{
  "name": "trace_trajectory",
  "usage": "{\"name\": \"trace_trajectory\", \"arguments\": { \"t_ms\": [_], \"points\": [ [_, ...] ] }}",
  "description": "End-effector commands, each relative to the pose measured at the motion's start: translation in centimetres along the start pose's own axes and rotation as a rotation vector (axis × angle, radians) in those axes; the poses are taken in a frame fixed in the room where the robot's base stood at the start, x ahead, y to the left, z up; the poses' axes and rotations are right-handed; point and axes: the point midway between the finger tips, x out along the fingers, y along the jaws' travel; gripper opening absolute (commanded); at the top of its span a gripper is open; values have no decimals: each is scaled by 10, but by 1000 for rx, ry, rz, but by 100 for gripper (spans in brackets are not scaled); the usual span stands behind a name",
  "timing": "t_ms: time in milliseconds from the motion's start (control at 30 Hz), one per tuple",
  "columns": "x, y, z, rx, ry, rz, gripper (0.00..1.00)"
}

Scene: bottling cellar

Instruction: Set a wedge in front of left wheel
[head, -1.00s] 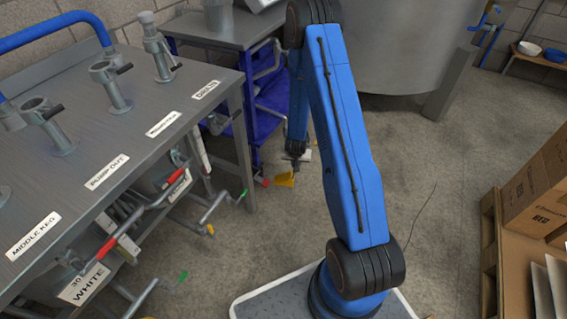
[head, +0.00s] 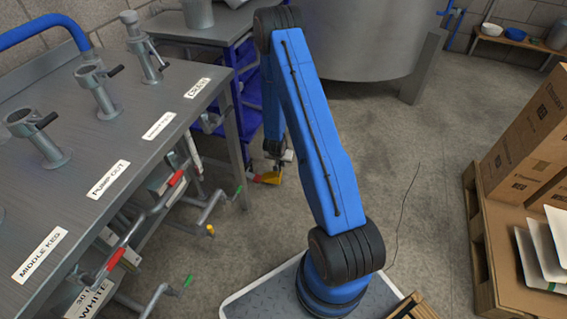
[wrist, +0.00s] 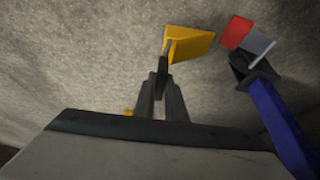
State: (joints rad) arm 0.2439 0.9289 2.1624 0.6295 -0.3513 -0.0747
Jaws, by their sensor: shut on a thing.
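My gripper (wrist: 160,85) is low near the floor, and its fingers are shut on a yellow wedge (wrist: 187,45). In the head view the wedge (head: 269,178) shows below my gripper (head: 279,157), beside the foot of a blue trolley (head: 243,108). In the wrist view a blue trolley leg (wrist: 282,125) ends in a dark caster fork with a grey wheel part (wrist: 260,45) and a red piece (wrist: 237,32). The wedge is left of this wheel with a gap between them. Whether the wedge touches the floor is unclear.
A steel bench (head: 75,160) with pipes and valve handles beneath stands at left. A large steel vat (head: 365,40) stands behind. A pallet (head: 478,215) with cardboard boxes (head: 525,140) is at right. The concrete floor (head: 410,160) between is open.

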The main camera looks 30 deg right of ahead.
Motion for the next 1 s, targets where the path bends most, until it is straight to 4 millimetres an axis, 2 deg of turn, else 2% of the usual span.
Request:
{"name": "trace_trajectory", "arguments": {
  "t_ms": [433,1000],
  "points": [
    [24,-27,7,0,0,0,0],
    [32,-69,5,0,1,0,0]
  ]
}}
